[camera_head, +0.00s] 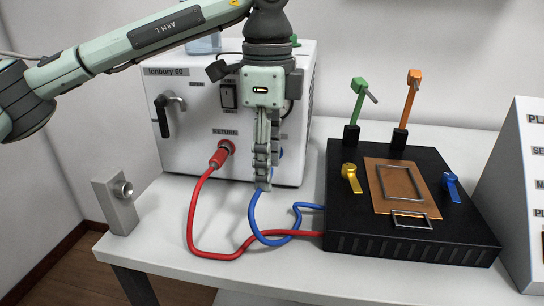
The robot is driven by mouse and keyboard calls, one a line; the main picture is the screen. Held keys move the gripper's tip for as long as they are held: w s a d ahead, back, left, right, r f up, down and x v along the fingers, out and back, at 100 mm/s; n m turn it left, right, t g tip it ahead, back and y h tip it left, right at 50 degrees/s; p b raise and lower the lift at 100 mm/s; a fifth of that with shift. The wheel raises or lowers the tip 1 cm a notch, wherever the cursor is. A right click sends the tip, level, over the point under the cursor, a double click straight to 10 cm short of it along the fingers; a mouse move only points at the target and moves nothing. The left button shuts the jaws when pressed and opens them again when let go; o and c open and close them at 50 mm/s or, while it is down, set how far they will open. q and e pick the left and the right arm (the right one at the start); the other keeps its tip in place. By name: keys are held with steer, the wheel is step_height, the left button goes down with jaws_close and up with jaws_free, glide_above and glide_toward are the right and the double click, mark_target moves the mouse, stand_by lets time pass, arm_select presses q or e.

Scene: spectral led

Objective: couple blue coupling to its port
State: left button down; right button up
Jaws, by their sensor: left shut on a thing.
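My left gripper (262,184) points down in front of the white unit (188,138). It is shut on the end of the blue hose (253,215). The blue coupling itself is mostly hidden by the fingers. A bit of blue (281,153) shows on the unit's face just right of the fingers, probably the port's ring; I cannot tell whether the coupling touches it. The blue hose runs down and right to the black plate fixture (411,249). The red coupling (221,154) sits at the port marked RETURN, left of my gripper. My right gripper is not in view.
The red hose (196,226) loops across the white table (172,267). A metal holder (116,204) stands at the table's left edge. The fixture carries green (358,88) and orange (413,80) levers. A white panel (515,194) stands at the right.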

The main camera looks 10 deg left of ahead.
arm_select(q)
steer(key=shift+w, duration=0.2)
steer(key=shift+w, duration=0.15)
steer(key=shift+s, duration=0.2)
steer(key=shift+s, duration=0.45)
steer(key=shift+b, duration=0.8)
stand_by(1.0)
steer(key=shift+w, duration=0.15)
